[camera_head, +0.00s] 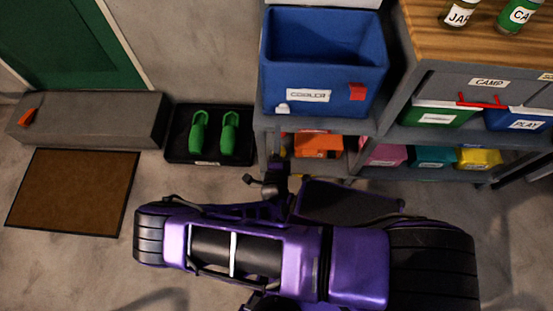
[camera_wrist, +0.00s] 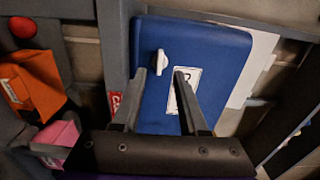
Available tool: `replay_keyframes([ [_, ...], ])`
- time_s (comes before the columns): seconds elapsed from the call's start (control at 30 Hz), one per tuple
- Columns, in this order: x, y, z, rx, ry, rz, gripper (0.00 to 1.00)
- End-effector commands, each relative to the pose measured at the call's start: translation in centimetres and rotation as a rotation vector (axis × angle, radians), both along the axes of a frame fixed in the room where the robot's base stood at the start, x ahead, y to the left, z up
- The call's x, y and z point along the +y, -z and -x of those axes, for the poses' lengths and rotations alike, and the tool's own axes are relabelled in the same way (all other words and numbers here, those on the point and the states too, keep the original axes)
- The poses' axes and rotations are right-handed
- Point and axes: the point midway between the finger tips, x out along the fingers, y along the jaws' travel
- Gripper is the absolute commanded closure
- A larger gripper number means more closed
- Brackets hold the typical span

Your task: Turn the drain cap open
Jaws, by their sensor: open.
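The blue cooler (camera_head: 272,75) sits on the shelf unit in the head view, with a white label on its front. The white drain cap (camera_head: 282,108) is low on the left of that front. In the wrist view the cooler (camera_wrist: 215,55) fills the middle, and the white cap (camera_wrist: 158,62), with a raised grip, shows just beyond the fingertips, near the left one. My gripper (camera_wrist: 159,72) is open, its fingers pointing at the cooler front. Nothing is held between them. I cannot tell the exact gap to the cap.
Below are an orange bin (camera_head: 318,145) and a pink bin (camera_head: 385,155). A shelf post (camera_wrist: 113,45) runs close beside the cooler in the wrist view. Green shoes (camera_head: 198,133) lie on a black tray at left.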

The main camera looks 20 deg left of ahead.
Motion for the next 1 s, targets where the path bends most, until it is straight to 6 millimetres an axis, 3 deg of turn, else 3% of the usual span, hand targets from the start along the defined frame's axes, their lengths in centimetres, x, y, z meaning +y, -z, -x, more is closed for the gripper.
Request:
replay_keyframes([
  [0.2, -1.2, 0.0, 5.1, 0.002, -0.002, 0.001, 0.57],
  [0.4, -1.9, 0.0, 8.0, 0.000, -0.001, 0.001, 0.57],
  [0.6, -2.2, 0.0, 8.9, -0.001, 0.001, 0.002, 0.57],
  [1.0, -2.2, 0.0, 8.9, -0.001, 0.000, 0.001, 0.57],
])
